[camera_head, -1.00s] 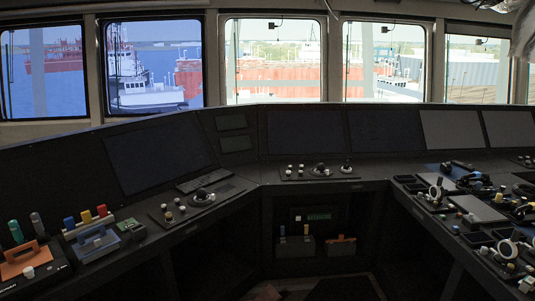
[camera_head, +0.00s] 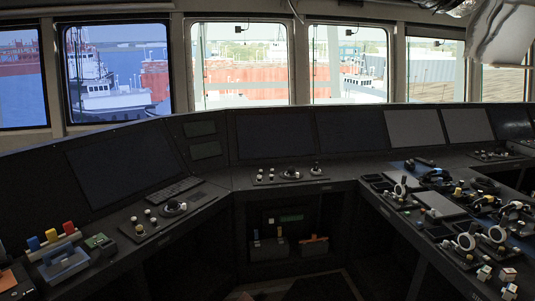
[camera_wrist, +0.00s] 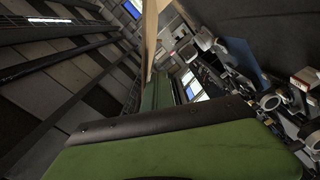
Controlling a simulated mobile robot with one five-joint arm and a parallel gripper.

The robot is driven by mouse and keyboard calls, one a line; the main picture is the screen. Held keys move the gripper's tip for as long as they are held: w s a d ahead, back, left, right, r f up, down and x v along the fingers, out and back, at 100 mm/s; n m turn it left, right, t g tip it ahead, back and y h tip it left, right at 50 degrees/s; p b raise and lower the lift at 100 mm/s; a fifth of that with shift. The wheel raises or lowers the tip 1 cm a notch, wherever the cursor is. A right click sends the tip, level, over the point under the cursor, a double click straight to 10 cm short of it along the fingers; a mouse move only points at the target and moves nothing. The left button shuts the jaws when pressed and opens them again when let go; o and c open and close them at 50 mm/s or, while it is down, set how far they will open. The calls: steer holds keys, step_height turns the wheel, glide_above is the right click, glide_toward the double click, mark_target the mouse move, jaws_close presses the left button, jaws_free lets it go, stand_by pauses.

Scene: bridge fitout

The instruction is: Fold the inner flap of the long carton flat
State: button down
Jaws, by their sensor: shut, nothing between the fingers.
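No long carton or inner flap can be made out with certainty. In the wrist view a tan, cardboard-coloured strip (camera_wrist: 153,28) runs down from the top edge; I cannot tell whether it is part of the carton. My gripper (camera_wrist: 165,94), with green and black parts, fills the lower middle of the wrist view. It is shut with nothing held, and the tan strip shows just beyond it. Whether they touch is unclear. My gripper is not in the head view.
A dark console (camera_head: 200,200) curves around the room under the windows. The right wing bears levers, headsets and a tablet (camera_head: 439,204). A blue holder (camera_head: 65,263) with coloured handles stands at left. A recess (camera_head: 285,232) holds small bins. Tan and brown patches show on the floor.

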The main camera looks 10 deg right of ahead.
steer(key=shift+s+r+p, duration=0.45)
steer(key=shift+s+r, duration=0.2)
steer(key=shift+r, duration=0.2)
steer(key=shift+s+d+r+p, duration=0.15)
steer(key=shift+s+r+p, duration=0.85)
steer(key=shift+s, duration=0.35)
steer(key=shift+s+d+r+p, duration=0.1)
steer(key=shift+s+r+p, duration=0.2)
steer(key=shift+s, duration=0.4)
steer(key=shift+s+r+p, duration=0.3)
steer(key=shift+s, duration=0.5)
